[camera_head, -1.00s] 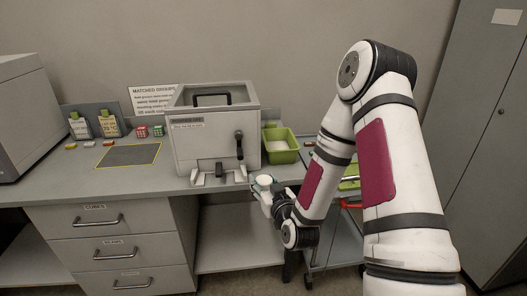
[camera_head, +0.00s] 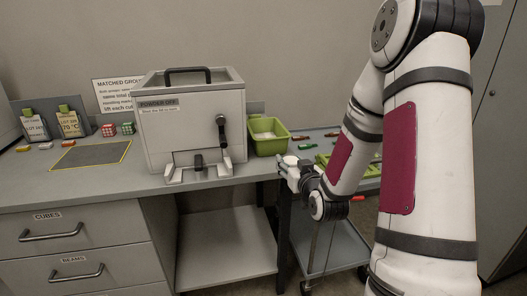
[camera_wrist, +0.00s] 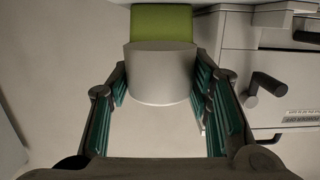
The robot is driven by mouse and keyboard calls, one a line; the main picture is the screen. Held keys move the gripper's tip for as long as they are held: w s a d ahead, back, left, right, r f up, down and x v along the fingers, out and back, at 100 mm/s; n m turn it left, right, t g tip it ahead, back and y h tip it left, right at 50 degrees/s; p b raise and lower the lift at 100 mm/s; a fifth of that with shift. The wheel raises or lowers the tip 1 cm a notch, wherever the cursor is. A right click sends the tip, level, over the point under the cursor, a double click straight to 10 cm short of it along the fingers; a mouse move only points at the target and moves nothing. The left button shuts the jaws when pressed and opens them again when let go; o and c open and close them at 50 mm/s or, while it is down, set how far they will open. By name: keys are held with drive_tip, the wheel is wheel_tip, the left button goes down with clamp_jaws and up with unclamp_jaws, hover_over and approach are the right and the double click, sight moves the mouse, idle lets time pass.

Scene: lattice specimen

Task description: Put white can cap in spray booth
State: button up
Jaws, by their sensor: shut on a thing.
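The white can cap (camera_wrist: 160,75) is a pale short cylinder between my fingers in the wrist view; it also shows small and white in the head view (camera_head: 290,160). My gripper (camera_head: 289,169) is shut on it, a finger on each side, and holds it in front of the bench edge. A grey box with a top handle and a "POWDER OFF" label, apparently the spray booth (camera_head: 173,136), stands on the bench left of my gripper. A black lever (camera_head: 223,128) is on its front. Its inside is hidden. Its side also shows at the right of the wrist view (camera_wrist: 237,70).
A green bin (camera_head: 268,146) stands on the bench right of the booth. A dark mat (camera_head: 92,155) and label stands are at the left. Bench space before the booth is narrow.

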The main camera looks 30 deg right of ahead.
drive_tip(key=w, duration=0.4)
drive_tip(key=w+f, duration=0.1)
drive_tip(key=w, duration=0.8)
drive_tip(key=shift+w+f+b, duration=0.15)
drive_tip(key=shift+b, duration=0.2)
drive_tip(key=shift+w+f, duration=0.25)
drive_tip(key=shift+w, duration=0.05)
drive_tip(key=shift+f, duration=1.5)
drive_tip(key=shift+f+b, duration=0.15)
drive_tip(key=shift+b, duration=0.2)
drive_tip(key=o, duration=0.9)
drive_tip(key=shift+c, duration=0.2)
drive_tip(key=shift+o, duration=1.1)
drive_tip(key=shift+s, duration=0.1)
